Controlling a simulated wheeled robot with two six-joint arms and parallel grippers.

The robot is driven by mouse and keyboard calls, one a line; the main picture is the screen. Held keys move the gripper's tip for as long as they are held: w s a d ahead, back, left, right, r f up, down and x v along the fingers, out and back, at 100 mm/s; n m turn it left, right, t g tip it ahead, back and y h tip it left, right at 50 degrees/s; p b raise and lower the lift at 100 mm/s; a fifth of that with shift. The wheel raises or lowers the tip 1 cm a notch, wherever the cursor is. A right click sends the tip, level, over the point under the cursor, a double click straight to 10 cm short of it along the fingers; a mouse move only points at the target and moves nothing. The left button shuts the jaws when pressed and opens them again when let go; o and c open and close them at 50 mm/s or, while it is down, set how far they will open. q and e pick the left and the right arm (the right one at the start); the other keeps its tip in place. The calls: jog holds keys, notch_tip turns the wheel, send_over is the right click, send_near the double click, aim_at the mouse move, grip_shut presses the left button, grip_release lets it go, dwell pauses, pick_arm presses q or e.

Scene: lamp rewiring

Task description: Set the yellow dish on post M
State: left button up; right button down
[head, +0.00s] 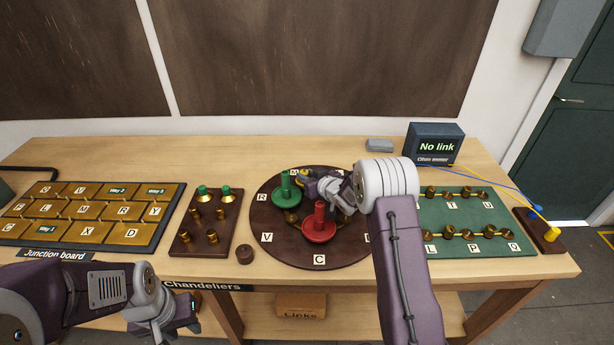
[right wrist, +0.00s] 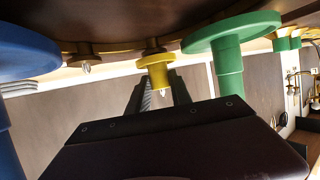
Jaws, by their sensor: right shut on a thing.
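The yellow dish (head: 302,174) is at the back of the round dark board (head: 270,232), by the M label (head: 294,172). My right gripper (head: 312,181) is shut on it. In the right wrist view, which looks upside down, the yellow dish (right wrist: 155,64) shows between the two fingers (right wrist: 160,95), close against the board. A small pale tip shows at its end; I cannot tell whether the dish is fully seated on the post. My left gripper (head: 188,318) is low at the front left, away from the board; its jaw opening is unclear.
A green dish (head: 286,188) stands close left of the yellow one and a red dish (head: 319,226) in front. A blue dish (right wrist: 30,55) shows in the right wrist view. A meter (head: 434,144) reads "No link". Junction board (head: 90,212) is left.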

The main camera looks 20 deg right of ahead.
jog(key=shift+f, duration=0.2)
jog(key=c, duration=1.1)
grip_release()
jog(key=shift+r, duration=0.35)
notch_tip(320, 180, up, 3)
jog(key=shift+w, duration=0.1)
jog(key=s+d+r, duration=0.2)
jog(key=s, duration=0.1)
jog(key=s+d+r+p, duration=0.1)
jog(key=s+d+r, duration=0.1)
jog(key=s+d, duration=0.1)
jog(key=s+d+r, duration=0.3)
jog(key=shift+r, duration=0.1)
jog(key=shift+w, duration=0.1)
